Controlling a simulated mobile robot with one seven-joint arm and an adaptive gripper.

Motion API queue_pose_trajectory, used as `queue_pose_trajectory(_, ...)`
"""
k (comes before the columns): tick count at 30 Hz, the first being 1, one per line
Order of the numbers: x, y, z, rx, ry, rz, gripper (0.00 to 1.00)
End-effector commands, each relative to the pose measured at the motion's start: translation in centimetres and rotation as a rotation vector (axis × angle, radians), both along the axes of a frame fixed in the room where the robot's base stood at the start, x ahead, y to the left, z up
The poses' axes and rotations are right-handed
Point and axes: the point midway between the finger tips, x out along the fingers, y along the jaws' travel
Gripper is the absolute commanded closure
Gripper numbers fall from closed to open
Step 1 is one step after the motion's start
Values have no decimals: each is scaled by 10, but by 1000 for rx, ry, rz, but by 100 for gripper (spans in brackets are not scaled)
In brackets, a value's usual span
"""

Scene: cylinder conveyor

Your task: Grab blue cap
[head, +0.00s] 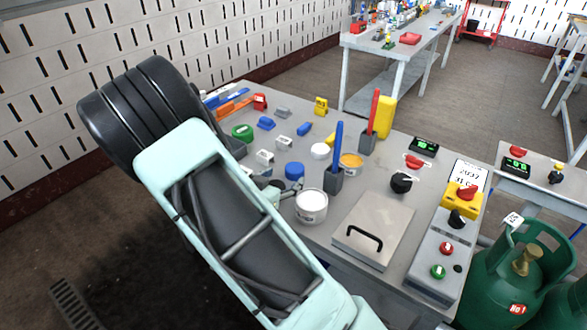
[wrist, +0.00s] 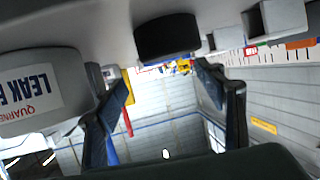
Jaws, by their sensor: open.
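The blue cap (head: 294,171) lies on the grey table, just behind a white labelled jar (head: 311,208) in the head view. My gripper (head: 268,186) is mostly hidden behind my arm there, just left of the cap and jar. In the wrist view, which is upside down, my gripper (wrist: 163,82) is open with its two fingers apart. A dark round cap (wrist: 168,38), apparently the blue one, stands on the table ahead, between the finger directions. Nothing is between the fingertips. The jar (wrist: 40,92) is close beside the left finger in that view.
A grey holder with a blue stick (head: 336,165), a yellow-topped can (head: 350,163) and a white cap (head: 319,151) stand close to the blue cap. A green cap (head: 242,132) and small grey blocks (head: 265,157) lie behind. A handled metal plate (head: 373,232) is at right.

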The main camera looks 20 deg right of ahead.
Motion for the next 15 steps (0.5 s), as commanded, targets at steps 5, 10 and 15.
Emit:
queue_pose_trajectory(5,14,-14,-7,0,0,-1,36)
queue_pose_trajectory(10,24,-24,-12,0,0,-1,36)
queue_pose_trajectory(15,43,-41,-20,0,0,-1,36)
